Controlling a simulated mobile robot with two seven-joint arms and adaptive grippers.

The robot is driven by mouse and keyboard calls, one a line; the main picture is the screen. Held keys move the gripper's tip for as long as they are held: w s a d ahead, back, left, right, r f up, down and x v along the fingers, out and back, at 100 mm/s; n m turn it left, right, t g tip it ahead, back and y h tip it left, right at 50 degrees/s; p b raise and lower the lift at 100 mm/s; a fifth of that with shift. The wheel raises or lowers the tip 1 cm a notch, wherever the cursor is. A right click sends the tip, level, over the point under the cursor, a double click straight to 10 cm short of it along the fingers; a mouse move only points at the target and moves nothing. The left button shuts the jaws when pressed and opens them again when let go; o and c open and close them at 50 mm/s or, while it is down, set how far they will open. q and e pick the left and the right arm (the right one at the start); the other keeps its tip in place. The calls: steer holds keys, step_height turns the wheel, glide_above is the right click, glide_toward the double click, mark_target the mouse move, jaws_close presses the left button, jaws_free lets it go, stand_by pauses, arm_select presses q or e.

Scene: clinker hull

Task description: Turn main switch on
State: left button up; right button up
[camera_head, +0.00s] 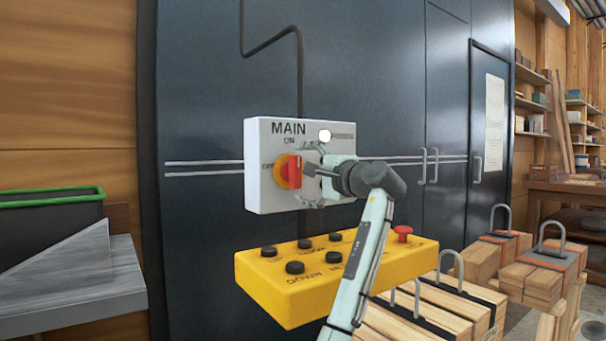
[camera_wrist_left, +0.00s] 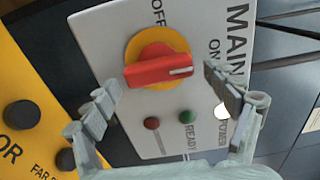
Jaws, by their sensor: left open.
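The main switch is a red handle on a yellow disc (camera_head: 294,172), on a grey box marked MAIN (camera_head: 262,140). The handle stands upright in the head view. In the left wrist view the red handle (camera_wrist_left: 150,70) has its white mark at the end toward ON, with OFF to its side. The white POWER lamp (camera_head: 325,135) looks bright. My left gripper (camera_head: 309,172) is open in front of the box, its fingers spread on either side of the handle's line and apart from it. My right gripper is not in view.
A yellow control box (camera_head: 330,262) with several black buttons and a red knob (camera_head: 402,233) juts out just below. The dark cabinet wall (camera_head: 200,90) is behind. Wood bundles with metal loops (camera_head: 500,260) stand at lower right. A grey ledge (camera_head: 75,270) is at left.

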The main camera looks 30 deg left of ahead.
arm_select(q)
steer(key=v, duration=1.2)
steer(key=shift+a, duration=0.1)
steer(key=x, duration=1.2)
steer(key=shift+d, duration=0.2)
